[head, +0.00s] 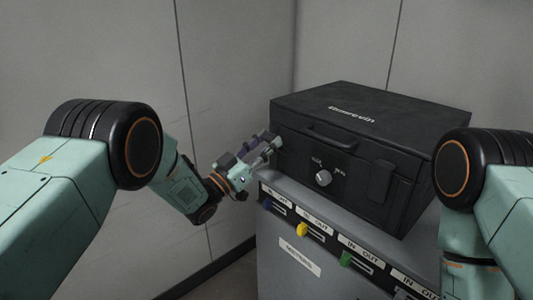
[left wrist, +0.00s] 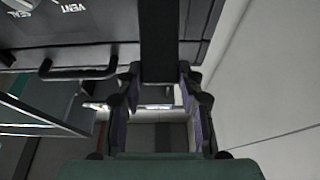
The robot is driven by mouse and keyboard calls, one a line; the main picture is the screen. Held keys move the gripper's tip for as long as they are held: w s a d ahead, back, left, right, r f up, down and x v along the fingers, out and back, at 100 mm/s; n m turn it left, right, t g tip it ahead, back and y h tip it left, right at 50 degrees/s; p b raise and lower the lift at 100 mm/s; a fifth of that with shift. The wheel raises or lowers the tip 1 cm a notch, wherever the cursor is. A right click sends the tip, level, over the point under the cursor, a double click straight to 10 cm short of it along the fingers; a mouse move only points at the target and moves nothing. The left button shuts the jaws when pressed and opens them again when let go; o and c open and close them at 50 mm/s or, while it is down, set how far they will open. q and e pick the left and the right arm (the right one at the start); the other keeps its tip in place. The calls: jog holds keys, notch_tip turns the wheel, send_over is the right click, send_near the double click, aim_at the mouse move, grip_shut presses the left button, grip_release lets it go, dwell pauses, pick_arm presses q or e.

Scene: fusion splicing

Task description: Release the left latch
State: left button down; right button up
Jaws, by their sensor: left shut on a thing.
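A black case (head: 345,140) stands closed, with a front handle and a round silver knob (head: 323,178). The right latch (head: 380,181) lies flat on its front. My left gripper (head: 268,150) is at the case's front left corner and hides the left latch in the head view. In the left wrist view, the left latch (left wrist: 170,42) is a dark upright strip on the case front. The fingers of my left gripper (left wrist: 162,75) are shut on its end, one on each side. My right arm is at the right edge; its gripper is out of the picture.
The case rests on a grey cabinet (head: 275,235) with several coloured sliders marked IN and OUT along its front edge. The case handle (left wrist: 80,72) is close beside the left gripper. Grey walls stand behind and to the left.

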aim_at(269, 143)
pick_arm(q)
jog(key=shift+s+a+f+t+h+b, duration=0.15)
jog(key=shift+f+t+h+b, duration=0.5)
jog(key=shift+b, duration=1.25)
jog(key=shift+s+a+f+t+h+b, duration=0.2)
jog(key=shift+f+t+h+b, duration=0.4)
jog(key=shift+b, duration=1.25)
jog(key=shift+s+a+f+t+h+b, duration=0.15)
jog(key=shift+f+t+h+b, duration=0.5)
jog(key=shift+b, duration=1.25)
jog(key=shift+r, duration=0.1)
jog(key=c, duration=0.8)
grip_release()
jog(key=shift+c, duration=0.2)
jog(key=v, duration=0.7)
jog(key=shift+s+a, duration=0.1)
